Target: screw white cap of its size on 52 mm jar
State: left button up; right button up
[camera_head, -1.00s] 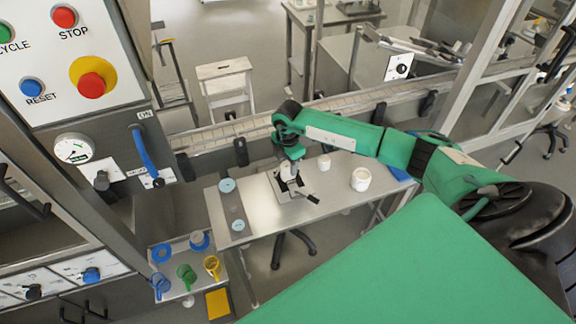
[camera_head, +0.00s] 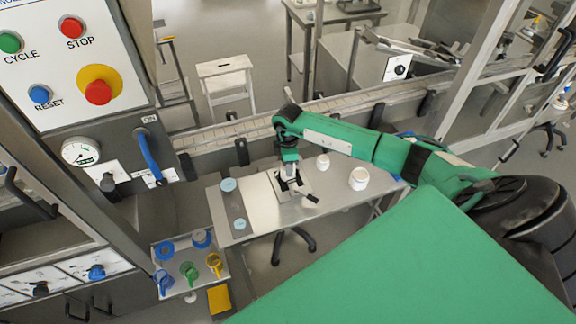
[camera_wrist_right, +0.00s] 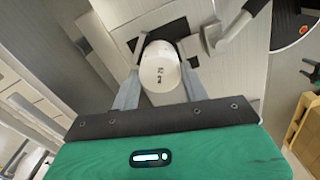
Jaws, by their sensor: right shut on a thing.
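My right gripper (camera_head: 290,171) is over the clamp fixture (camera_head: 305,187) on the steel table. In the right wrist view its two fingers (camera_wrist_right: 158,85) are shut on a round white cap (camera_wrist_right: 160,68), one on each side. The cap's top carries small dark marks that I cannot read for sure. The fixture's dark jaws and metal plate (camera_wrist_right: 208,38) show just behind the cap. Whatever is under the cap, including any jar, is hidden. My left gripper is out of view.
A grey strip with pale blue discs (camera_head: 228,185) lies at the table's left. The fixture's lever (camera_head: 311,198) sticks out front right. A lower tray holds blue, green (camera_head: 188,270) and yellow items. A control panel (camera_head: 75,60) stands at the left; a conveyor (camera_head: 215,133) runs behind.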

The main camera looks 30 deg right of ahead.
jog(key=shift+r+m+p, duration=0.15)
jog(key=shift+m+p, duration=0.35)
jog(key=shift+m, duration=0.1)
jog(key=m+p, duration=0.2)
jog(key=m, duration=0.1)
jog(key=shift+m, duration=0.8)
jog(key=o, duration=0.8)
